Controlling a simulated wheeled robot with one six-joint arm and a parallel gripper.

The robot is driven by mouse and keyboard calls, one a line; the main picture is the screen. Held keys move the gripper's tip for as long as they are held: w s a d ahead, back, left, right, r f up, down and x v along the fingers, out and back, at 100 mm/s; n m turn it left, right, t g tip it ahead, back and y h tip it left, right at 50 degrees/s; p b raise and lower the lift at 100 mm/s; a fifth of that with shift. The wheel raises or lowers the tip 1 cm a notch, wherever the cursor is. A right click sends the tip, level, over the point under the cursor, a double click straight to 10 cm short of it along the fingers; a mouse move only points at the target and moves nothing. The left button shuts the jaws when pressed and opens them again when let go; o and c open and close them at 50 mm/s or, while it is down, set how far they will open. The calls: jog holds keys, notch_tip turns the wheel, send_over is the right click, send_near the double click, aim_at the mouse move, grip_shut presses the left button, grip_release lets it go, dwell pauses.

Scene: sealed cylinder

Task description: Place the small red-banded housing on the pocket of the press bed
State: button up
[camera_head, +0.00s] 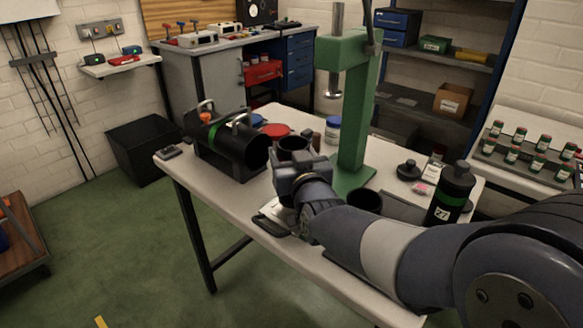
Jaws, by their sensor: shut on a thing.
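The press is a green column (352,125) with a silver ram (335,70) above its green bed (348,182) on the table. The bed's pocket is not visible, and my arm hides part of the area before it. My gripper (294,162) is left of the column, seen from behind. It is shut on a dark, open-topped cylinder (292,143), which seems to be the small housing. Its red band is hidden by the gripper. The housing looks upright, with its rim above the fingers. I cannot tell whether it touches the table.
A large black cylinder with a green band (232,143) lies left of my gripper. A dark cup (366,200) and a black bottle (452,195) stand on the right. A red dish (275,130) and a blue-lidded jar (333,128) are behind. The table's front-left edge (222,190) is mostly clear.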

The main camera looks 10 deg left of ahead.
jog(key=shift+f, duration=1.35)
jog(key=shift+f+b, duration=0.1)
jog(key=shift+b, duration=0.2)
jog(key=o, duration=1.7)
jog(key=v, duration=1.2)
